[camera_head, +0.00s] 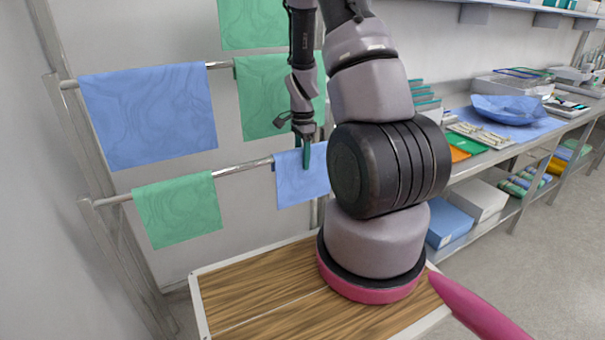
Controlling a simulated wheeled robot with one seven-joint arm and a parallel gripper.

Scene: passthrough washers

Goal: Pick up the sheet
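Several sheets hang on a wall rack. A blue sheet (148,115) and a green sheet (262,95) hang on the upper rail. A smaller green sheet (177,210) and a small blue sheet (292,185) hang on the lower rail. Part of another green sheet (251,22) shows at the top edge. My gripper (306,154) points down in front of the small blue sheet, close to its upper edge. Its dark teal fingertips overlap the sheet in the picture. I cannot tell whether they touch or grip it. My arm hides the sheet's right side.
The metal rack's lower rail (243,168) runs close behind my gripper. Boxes, including a white one (480,198), stand on the shelf below.

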